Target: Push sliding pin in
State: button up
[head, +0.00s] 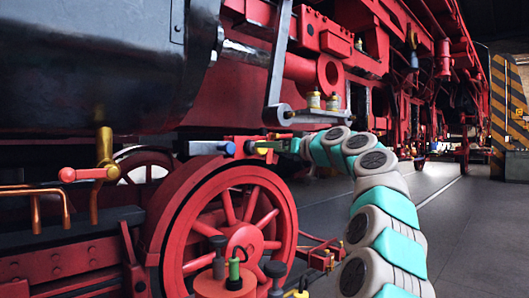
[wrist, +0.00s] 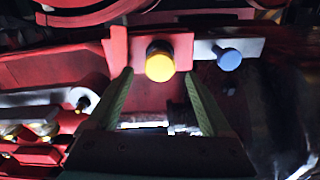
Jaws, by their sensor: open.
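A yellow round-ended pin (wrist: 159,64) sits in a red block (wrist: 128,50) at the top middle of the wrist view; it also shows in the head view (head: 262,150). A blue-headed pin (wrist: 228,57) sits to its right on a pale plate (wrist: 200,50), and shows in the head view (head: 229,149). The pictures do not tell which one is the sliding pin. My gripper (wrist: 158,76) is open and empty, its green fingertips on either side of and just below the yellow end. It also shows in the head view (head: 274,146). I cannot tell if they touch.
A red spoked wheel (head: 228,222) stands below my gripper. A grey linkage rod (head: 278,62) and small brass-topped cups (head: 314,100) are close above. Copper pipes (head: 55,195) are at left. Open floor (head: 450,205) lies at right, near a striped pillar (head: 507,105).

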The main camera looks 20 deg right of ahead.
jog(key=shift+v, duration=1.3)
jog(key=shift+f, duration=0.1)
jog(key=s+a+f+n+g+y, duration=0.1)
jog(key=s+a+f+g, duration=0.35)
jog(key=a+f, duration=0.6)
jog(key=s+a+f+g, duration=0.45)
jog(key=a+f, duration=0.35)
jog(key=a, duration=0.6)
jog(key=s+a+f+g+h, duration=0.2)
jog(key=s+a+f+g, duration=0.25)
jog(key=s+f, duration=1)
jog(key=s+d+f+m+g+h, duration=0.1)
jog(key=s+d+f+g+h, duration=0.1)
jog(key=s+f, duration=0.7)
jog(key=s+d+f+m+g+h, duration=0.2)
jog(key=s+d+f, duration=0.3)
jog(key=s+f, duration=0.4)
jog(key=s+g+h, duration=0.1)
jog(key=s, duration=0.6)
jog(key=shift+f, duration=0.1)
